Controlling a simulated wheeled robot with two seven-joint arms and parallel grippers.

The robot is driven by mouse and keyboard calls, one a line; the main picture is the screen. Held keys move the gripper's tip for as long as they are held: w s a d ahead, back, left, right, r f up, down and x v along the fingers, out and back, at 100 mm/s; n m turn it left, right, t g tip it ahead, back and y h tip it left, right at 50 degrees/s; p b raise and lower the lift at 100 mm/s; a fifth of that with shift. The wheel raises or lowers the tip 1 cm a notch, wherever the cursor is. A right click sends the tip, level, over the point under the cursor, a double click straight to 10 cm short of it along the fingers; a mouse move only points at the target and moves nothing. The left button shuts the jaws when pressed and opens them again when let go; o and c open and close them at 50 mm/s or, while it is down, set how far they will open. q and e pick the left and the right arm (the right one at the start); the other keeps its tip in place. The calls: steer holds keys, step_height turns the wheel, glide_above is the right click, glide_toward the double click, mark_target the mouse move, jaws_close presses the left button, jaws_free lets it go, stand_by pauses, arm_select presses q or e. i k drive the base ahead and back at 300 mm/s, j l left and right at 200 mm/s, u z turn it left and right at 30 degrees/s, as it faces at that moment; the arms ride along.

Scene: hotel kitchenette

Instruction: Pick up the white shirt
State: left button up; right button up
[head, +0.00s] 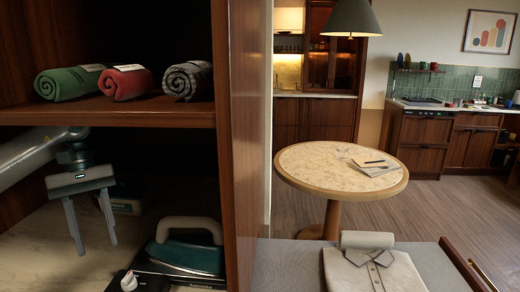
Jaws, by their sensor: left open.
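The white shirt (372,271) lies folded on a grey surface (288,270) at the bottom right, with its collar and buttons facing up. The frame's lower edge cuts it off. A pale rolled part stands at its far end. My left gripper (95,246) is inside the lower shelf compartment at the left, its fingers apart, pointing down, with nothing between them. It is well left of the shirt, with the cabinet's side panel between them. My right gripper is not in view.
The upright wooden panel (244,150) stands between compartment and shirt. A teal iron (190,256) sits just right of my left gripper. Rolled green (66,83), red (125,83) and grey (187,80) towels lie on the shelf above. A round table (320,165) stands beyond.

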mark_target(362, 262)
steer(key=k, duration=1.25)
